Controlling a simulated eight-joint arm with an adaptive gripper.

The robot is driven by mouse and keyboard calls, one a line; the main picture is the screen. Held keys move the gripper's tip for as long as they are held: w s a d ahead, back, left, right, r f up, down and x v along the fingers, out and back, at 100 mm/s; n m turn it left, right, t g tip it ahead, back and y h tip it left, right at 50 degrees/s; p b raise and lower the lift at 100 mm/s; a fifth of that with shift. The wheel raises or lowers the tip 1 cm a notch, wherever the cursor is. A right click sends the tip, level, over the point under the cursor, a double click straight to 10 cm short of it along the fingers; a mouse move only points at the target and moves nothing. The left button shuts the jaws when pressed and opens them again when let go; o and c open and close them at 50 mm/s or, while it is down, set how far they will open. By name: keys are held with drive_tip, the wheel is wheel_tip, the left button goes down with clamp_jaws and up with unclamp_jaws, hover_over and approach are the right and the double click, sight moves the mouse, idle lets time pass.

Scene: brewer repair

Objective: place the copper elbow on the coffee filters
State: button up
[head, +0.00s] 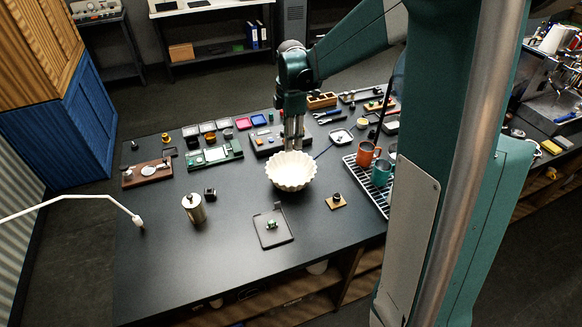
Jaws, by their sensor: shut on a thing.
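The coffee filters (291,172) are a white fluted stack, open side up, near the middle of the black workbench. My gripper (293,148) points straight down at the back rim of the filters. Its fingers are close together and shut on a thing. The fingertips and what they hold are too small and partly hidden by the rim to make out. I cannot pick out the copper elbow anywhere with certainty. I cannot tell whether my fingers touch the filters.
A steel canister (194,208) stands to the left. A black tray (278,238) with a small green part lies in front. A small brown board (337,202) and a rack (366,187) with mugs (367,154) are to the right. Free bench lies at the front left.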

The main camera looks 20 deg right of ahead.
drive_tip(key=shift+f, duration=0.1)
hover_over(290, 167)
drive_tip(key=shift+d+f, duration=0.1)
drive_tip(key=shift+f, duration=2.75)
drive_tip(key=shift+f, duration=2.05)
drive_tip(key=shift+f, duration=0.15)
drive_tip(key=o, duration=0.8)
drive_tip(key=shift+c, duration=0.2)
